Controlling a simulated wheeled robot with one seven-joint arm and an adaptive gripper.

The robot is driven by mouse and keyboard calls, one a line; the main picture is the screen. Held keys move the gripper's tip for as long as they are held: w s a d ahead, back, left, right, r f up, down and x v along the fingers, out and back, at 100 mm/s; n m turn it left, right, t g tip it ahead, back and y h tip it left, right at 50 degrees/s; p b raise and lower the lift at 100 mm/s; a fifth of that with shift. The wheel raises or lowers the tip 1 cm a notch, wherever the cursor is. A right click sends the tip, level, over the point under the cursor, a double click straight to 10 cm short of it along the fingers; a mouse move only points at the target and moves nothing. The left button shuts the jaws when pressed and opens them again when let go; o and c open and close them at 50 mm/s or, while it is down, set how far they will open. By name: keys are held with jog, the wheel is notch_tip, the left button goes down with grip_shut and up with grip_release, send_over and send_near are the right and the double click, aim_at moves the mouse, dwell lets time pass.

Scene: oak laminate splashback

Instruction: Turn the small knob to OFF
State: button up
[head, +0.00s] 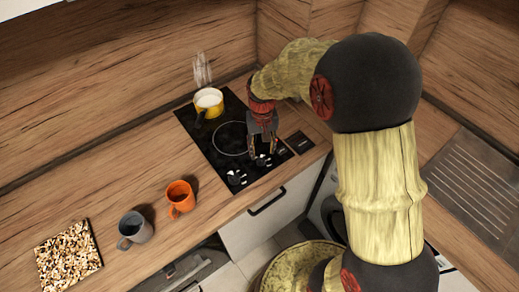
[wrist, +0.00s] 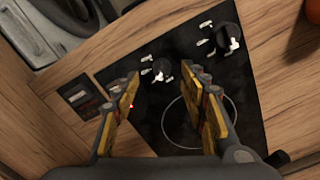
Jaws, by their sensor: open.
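The small knob (head: 263,161) is a dark dial with a white mark, near the front right of the black cooktop (head: 212,140). In the wrist view the small knob (wrist: 160,70) shows between and just beyond the fingertips, with white marks beside it. Its setting is too small to read. A larger knob (head: 236,178) with white marks sits to its left; it also shows in the wrist view (wrist: 228,38). My gripper (head: 262,151) is open and empty, pointing down over the cooktop by the small knob. In the wrist view its fingers (wrist: 166,77) are apart; contact cannot be told.
A yellow pot (head: 209,103) with white contents steams on the back of the cooktop. An orange mug (head: 180,198), a grey mug (head: 136,228) and a speckled board (head: 68,256) stand on the left counter. Small dark panels (head: 299,142) lie right of the cooktop.

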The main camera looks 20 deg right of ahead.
aim_at(261, 158)
jog(key=shift+w+r, duration=0.35)
jog(key=shift+w, duration=0.2)
jog(key=shift+s+a+f, duration=0.1)
jog(key=shift+s+f, duration=0.1)
jog(key=shift+f, duration=0.1)
notch_tip(261, 158, down, 7)
jog(key=shift+r+b, duration=0.1)
jog(key=shift+b, duration=0.6)
jog(key=shift+c, duration=1.1)
grip_shut()
